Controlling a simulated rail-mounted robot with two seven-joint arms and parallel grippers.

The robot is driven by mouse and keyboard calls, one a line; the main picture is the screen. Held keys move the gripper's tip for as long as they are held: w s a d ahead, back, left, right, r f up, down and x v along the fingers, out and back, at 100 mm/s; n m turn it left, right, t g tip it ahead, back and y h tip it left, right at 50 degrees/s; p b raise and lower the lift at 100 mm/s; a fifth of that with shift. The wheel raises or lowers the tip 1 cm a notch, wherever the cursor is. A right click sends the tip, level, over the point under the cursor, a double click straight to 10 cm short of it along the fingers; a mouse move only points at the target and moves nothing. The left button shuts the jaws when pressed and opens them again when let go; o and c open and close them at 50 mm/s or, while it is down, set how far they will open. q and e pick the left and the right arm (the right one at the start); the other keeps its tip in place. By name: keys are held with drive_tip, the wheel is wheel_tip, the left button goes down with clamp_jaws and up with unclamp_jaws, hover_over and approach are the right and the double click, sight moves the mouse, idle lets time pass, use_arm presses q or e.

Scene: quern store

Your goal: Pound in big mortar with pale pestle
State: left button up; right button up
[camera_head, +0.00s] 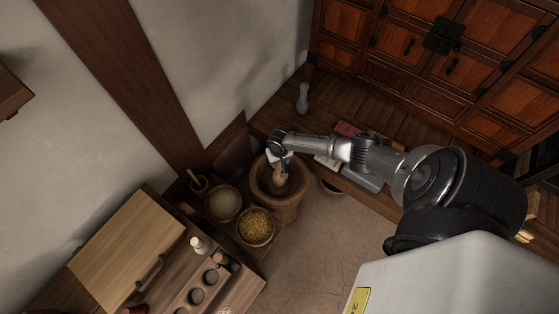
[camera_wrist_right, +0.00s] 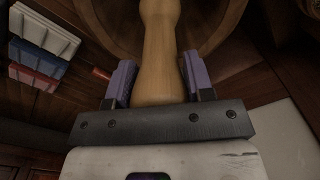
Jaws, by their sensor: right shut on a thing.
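The big mortar (camera_head: 290,207) is a wide brown wooden vessel standing on the floor near the middle of the head view. Its rim also shows at the top of the right wrist view (camera_wrist_right: 225,35). The pale pestle (camera_head: 279,176) is light wood, with its lower part inside the mortar's mouth. In the right wrist view, my right gripper (camera_wrist_right: 157,82) is shut on the pale pestle (camera_wrist_right: 158,45), with a purple-grey finger on each side. The head view does not show whether the pestle's tip touches the mortar's bottom. My left gripper is not in view.
A bowl of yellow grain (camera_head: 256,227) and another bowl (camera_head: 223,203) stand left of the mortar. A small mortar with its own pestle (camera_head: 198,183) is farther left. A grey vase (camera_head: 302,98) stands on the wooden bench behind. Floor in front is clear.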

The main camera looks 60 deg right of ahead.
wheel_tip(320, 180, up, 2)
drive_tip(key=shift+r+p, duration=0.25)
drive_tip(key=shift+p, duration=0.45)
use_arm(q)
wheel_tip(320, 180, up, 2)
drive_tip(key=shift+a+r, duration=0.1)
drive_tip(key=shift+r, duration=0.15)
use_arm(e)
drive_tip(key=shift+f, duration=0.1)
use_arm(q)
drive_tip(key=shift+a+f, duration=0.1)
use_arm(e)
drive_tip(key=shift+f, duration=0.15)
wheel_tip(320, 180, down, 6)
drive_tip(key=b, duration=0.5)
drive_tip(key=shift+f, duration=0.4)
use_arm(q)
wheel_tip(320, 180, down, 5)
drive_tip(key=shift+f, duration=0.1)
use_arm(e)
drive_tip(key=shift+f, duration=0.1)
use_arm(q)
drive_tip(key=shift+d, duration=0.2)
